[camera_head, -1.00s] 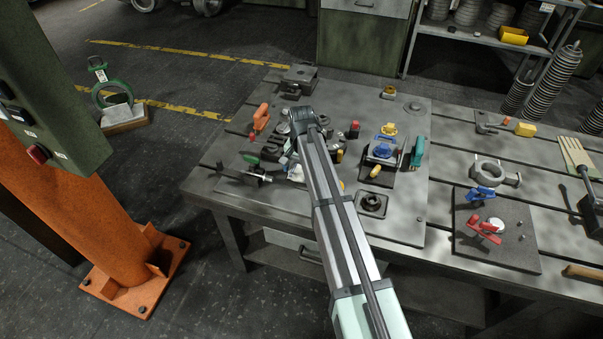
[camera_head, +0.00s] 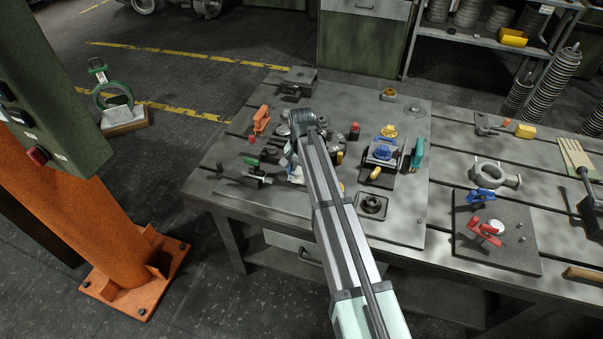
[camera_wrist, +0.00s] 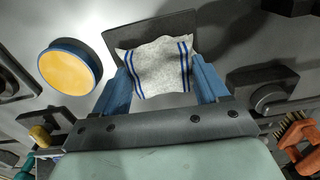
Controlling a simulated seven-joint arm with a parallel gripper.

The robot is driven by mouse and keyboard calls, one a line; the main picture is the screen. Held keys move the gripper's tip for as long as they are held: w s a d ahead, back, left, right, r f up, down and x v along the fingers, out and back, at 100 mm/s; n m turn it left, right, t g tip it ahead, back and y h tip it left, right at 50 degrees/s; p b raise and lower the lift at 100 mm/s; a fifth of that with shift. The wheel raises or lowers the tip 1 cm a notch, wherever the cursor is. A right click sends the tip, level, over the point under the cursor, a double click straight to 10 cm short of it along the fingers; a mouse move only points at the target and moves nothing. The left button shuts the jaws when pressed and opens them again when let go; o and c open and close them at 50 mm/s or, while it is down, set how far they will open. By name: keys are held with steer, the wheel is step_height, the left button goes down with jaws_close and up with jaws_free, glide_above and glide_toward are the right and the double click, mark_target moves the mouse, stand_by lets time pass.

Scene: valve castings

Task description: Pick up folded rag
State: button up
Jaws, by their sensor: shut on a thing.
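The folded rag (camera_wrist: 160,68) is pale grey-white with dark blue stripes near its two sides. In the wrist view it lies between the blue fingers of my gripper (camera_wrist: 163,82), which are shut on it from left and right. Its far edge spreads a little past the fingertips. A dark flat plate (camera_wrist: 155,26) shows behind the rag; I cannot tell whether the rag still touches it. In the head view only a small pale patch (camera_head: 297,174) shows beside my arm, which hides most of the gripper.
A round yellow-topped thing with a blue rim (camera_wrist: 70,68) is left of the rag. An orange-handled brush (camera_wrist: 298,140) is at lower right. On the bench, an orange-handled tool (camera_head: 261,119), a clamp (camera_head: 256,172) and a red-topped part (camera_head: 354,130) stand near my arm.

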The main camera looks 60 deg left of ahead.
mark_target(301, 172)
step_height(301, 172, up, 10)
stand_by(0.6)
steer(key=o, duration=0.5)
steer(key=c, duration=0.4)
steer(key=w+d+m, duration=0.3)
steer(key=w+d, duration=1.2)
steer(key=w, duration=0.2)
steer(key=s+d+n, duration=0.1)
steer(key=d+n, duration=0.2)
steer(key=d, duration=0.3)
steer(key=shift+s, duration=0.25)
